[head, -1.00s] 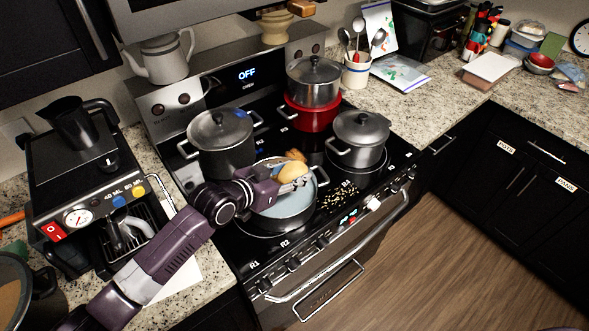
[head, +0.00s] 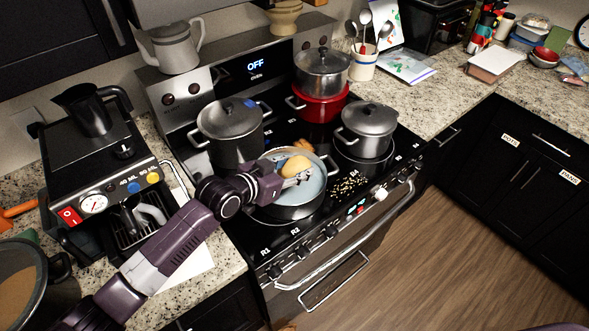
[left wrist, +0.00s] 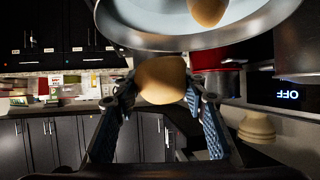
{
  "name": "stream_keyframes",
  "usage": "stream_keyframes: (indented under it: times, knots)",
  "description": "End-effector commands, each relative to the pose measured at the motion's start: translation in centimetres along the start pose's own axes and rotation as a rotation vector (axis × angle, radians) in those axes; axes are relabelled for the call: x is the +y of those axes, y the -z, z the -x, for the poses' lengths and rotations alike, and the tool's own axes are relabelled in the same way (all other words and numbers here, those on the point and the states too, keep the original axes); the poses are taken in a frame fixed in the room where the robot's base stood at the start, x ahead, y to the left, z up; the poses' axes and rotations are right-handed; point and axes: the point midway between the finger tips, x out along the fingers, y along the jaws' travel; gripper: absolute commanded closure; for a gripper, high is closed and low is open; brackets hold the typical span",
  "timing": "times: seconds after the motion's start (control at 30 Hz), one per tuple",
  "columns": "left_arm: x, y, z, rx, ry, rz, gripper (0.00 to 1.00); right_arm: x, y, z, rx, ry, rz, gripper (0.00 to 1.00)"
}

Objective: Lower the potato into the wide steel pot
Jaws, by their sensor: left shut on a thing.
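My left gripper (head: 287,178) is shut on a tan potato (head: 296,166) and holds it over the open wide steel pot (head: 292,211) on the front left of the stove. The pot's inside looks pale blue. In the left wrist view, which is upside down, the potato (left wrist: 162,80) sits between the two fingers of the gripper (left wrist: 160,95).
A lidded dark pot (head: 232,148) stands close behind the wide pot, and another lidded pot (head: 367,130) stands to its right. A steel pot (head: 321,72) sits on a red pot (head: 318,104) at the back.

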Motion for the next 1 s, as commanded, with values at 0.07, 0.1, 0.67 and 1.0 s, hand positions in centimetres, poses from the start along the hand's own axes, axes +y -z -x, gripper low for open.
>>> stream_keyframes:
  times: [0.07,0.1,0.67,1.0]
  knots:
    - [0.0,0.2,-0.4,0.002,0.000,0.000,0.89,0.0,0.0,-0.2,0.000,0.000,0.000,0.19]
    - [0.0,0.2,-0.5,0.001,0.000,0.000,0.89,0.0,0.0,-0.2,0.000,0.000,0.000,0.19]
    - [0.0,0.1,-0.6,0.001,0.000,0.000,0.89,-0.6,0.1,-0.4,0.002,0.007,-0.003,0.19]
    - [0.0,-1.4,-1.3,0.001,0.000,0.000,0.89,-0.7,0.0,-1.6,0.002,0.008,-0.002,0.19]
